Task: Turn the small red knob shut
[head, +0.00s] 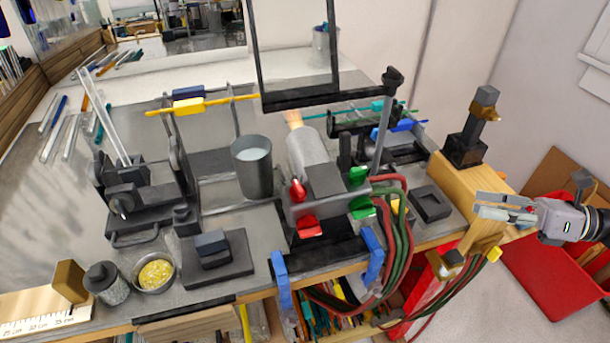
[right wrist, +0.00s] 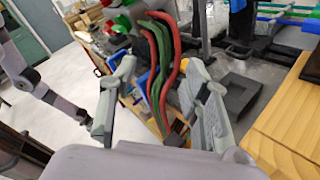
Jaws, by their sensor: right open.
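A grey burner block (head: 325,200) stands near the middle of the bench's front edge. It carries an upper, rounded red knob (head: 298,190) and a lower, broader red knob (head: 309,226) on its left. Two green knobs, an upper one (head: 358,176) and a lower one (head: 362,207), sit on its right. The upper red knob looks the smaller. My right gripper (head: 479,206) is open and empty, well to the right of the knobs, by the wooden block. Its spread fingers also show in the right wrist view (right wrist: 158,72). My left gripper is not in view.
Red and green hoses (head: 400,225) hang over the front edge between the block and my right gripper. A grey beaker (head: 252,167) stands left of the block. Blue clamps (head: 281,280) grip the front edge. A red bin (head: 545,270) is at the right.

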